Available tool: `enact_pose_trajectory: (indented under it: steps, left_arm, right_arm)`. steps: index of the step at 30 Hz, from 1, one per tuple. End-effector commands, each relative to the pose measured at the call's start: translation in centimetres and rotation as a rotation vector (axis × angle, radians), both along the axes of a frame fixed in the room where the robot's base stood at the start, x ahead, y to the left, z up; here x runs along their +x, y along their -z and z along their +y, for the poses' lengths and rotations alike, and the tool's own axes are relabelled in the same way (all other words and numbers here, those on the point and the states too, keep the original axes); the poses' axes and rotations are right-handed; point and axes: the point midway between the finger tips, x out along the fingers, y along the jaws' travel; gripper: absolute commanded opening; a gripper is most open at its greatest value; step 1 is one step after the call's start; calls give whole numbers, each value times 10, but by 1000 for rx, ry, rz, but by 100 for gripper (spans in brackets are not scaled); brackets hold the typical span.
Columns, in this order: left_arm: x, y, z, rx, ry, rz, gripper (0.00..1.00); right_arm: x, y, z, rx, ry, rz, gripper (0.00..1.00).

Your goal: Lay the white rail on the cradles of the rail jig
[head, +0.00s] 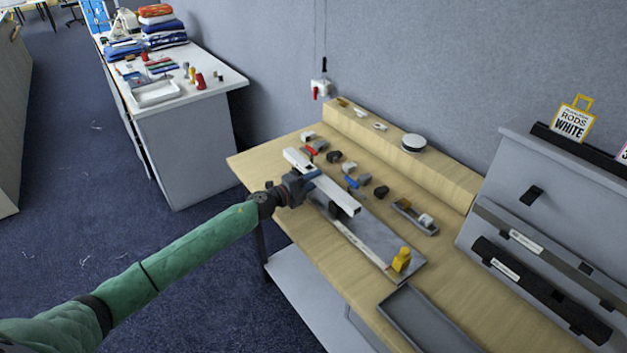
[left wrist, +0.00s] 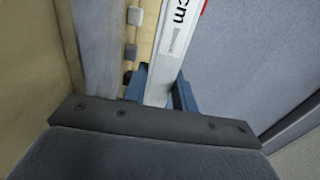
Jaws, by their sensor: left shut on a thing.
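My left gripper (head: 308,176) is shut on the white rail (head: 340,195) and holds it near its far end, over the rail jig. In the left wrist view the blue fingers (left wrist: 160,92) stand on either side of the rail (left wrist: 178,40), which shows "cm" print. The rail jig (head: 376,232) is a grey plate on the wooden table, with a yellow piece (head: 401,259) at its near end. The rail and gripper hide much of the jig, and I cannot make out its cradles clearly. I cannot tell whether the rail touches it.
Several small dark, red and blue parts (head: 364,179) lie behind the jig. A small grey tray (head: 414,217) is to its right. An empty grey tray (head: 433,322) lies at the near edge. A grey rack (head: 540,235) with a "RODS WHITE" sign (head: 572,122) stands at right.

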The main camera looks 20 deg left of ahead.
Motion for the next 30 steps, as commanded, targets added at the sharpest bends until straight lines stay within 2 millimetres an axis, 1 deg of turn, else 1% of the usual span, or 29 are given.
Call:
enact_pose_trajectory:
  steps: [26, 27, 30]
  left_arm:
    - [0, 14, 0, -1, 0, -1, 0]
    - [0, 13, 0, -1, 0, -1, 35]
    - [0, 13, 0, -1, 0, -1, 52]
  right_arm:
    - [-1, 12, -1, -1, 0, 1, 80]
    - [-1, 11, -1, -1, 0, 1, 80]
    - [-1, 11, -1, -1, 0, 1, 80]
